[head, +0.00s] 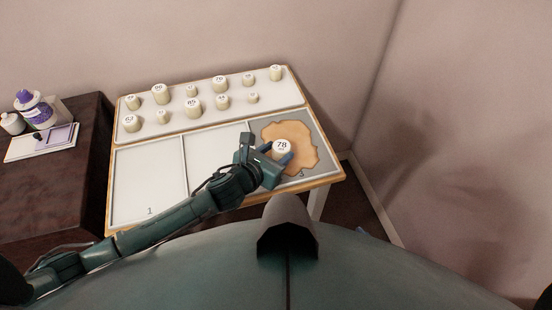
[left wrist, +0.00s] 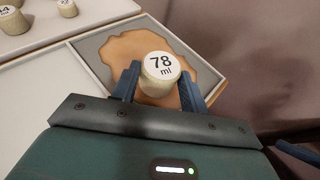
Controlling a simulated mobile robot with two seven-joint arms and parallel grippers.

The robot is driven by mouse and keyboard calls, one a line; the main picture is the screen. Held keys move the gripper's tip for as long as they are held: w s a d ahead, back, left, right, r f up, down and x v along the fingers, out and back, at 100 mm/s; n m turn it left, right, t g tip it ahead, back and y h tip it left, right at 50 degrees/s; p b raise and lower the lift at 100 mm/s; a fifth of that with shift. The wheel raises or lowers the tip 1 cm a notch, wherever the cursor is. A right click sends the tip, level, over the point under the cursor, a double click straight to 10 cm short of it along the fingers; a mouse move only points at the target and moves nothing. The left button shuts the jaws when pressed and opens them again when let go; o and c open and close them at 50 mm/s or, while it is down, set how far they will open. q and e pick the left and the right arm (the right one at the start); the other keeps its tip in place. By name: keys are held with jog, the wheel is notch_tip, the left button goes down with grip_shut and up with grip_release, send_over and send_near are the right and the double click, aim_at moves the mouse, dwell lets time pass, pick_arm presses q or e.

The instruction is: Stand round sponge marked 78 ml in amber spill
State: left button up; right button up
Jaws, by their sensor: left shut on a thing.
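The round sponge marked 78 ml (head: 282,147) is a pale cylinder with a white top label. It also shows in the left wrist view (left wrist: 160,68), upright between my fingers. My left gripper (head: 277,155) is shut on it. The amber spill (head: 303,133) is an irregular tan patch on the grey third panel of the table, and it shows around the sponge in the left wrist view (left wrist: 122,48). The sponge appears over the spill; whether its base touches the surface I cannot tell.
Several similar numbered sponges, such as the one marked 85 (head: 193,107), stand on the white back strip (head: 240,110) of the table. Two pale panels left of the spill, one marked 1 (head: 150,185), are clear. A dark cabinet (head: 60,165) with bottles stands at left.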

pick_arm(q)
jog(key=shift+f, duration=1.25)
jog(key=shift+f, duration=0.1)
jog(key=shift+f+b, duration=0.15)
jog(key=shift+b, duration=0.15)
jog(key=o, duration=1)
